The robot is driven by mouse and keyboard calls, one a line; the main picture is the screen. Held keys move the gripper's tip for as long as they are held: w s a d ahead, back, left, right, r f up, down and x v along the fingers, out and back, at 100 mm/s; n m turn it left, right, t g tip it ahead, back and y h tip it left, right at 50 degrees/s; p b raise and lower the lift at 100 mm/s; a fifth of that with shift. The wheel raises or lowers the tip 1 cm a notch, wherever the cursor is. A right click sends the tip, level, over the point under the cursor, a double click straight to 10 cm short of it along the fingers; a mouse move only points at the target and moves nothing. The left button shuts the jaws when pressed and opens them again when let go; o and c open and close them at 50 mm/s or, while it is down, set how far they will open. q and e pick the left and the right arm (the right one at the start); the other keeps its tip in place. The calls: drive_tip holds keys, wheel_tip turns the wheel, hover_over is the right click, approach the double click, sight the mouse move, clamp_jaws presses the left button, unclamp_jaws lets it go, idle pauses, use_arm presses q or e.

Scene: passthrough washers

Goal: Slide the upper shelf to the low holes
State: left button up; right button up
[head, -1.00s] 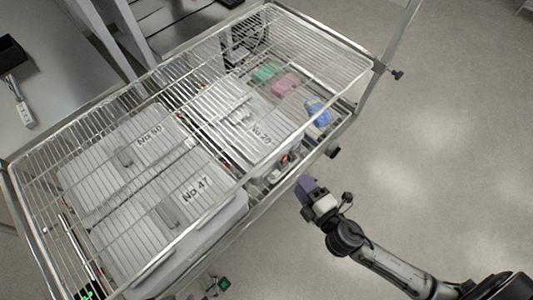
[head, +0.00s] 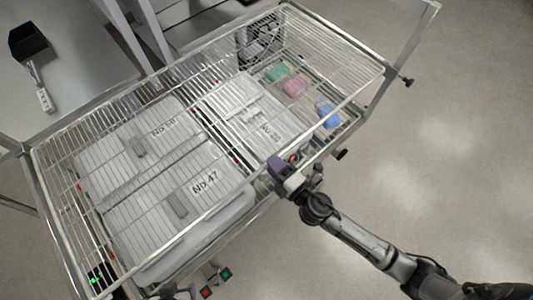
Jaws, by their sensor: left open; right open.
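The upper shelf is a wire rack (head: 340,106) spanning the metal frame, seen from above. Its holes are too small to make out. White boxes marked No 50 (head: 163,130), No 47 (head: 205,185) and No 20 (head: 268,133) show through its wires. My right gripper (head: 277,169) is open with its purple fingers close to the shelf's front edge; I cannot tell whether they touch it. My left gripper (head: 193,291) is only partly seen at the bottom edge, near the shelf's front left, and looks empty.
Green (head: 278,73), pink (head: 295,86) and blue (head: 328,115) items lie beneath the wires at the right. A black dustpan-like tool (head: 30,50) lies on the grey surface at upper left. The floor at the right is clear.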

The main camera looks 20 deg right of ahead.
sight(266, 156)
drive_tip(key=shift+x, duration=1.8)
clamp_jaws()
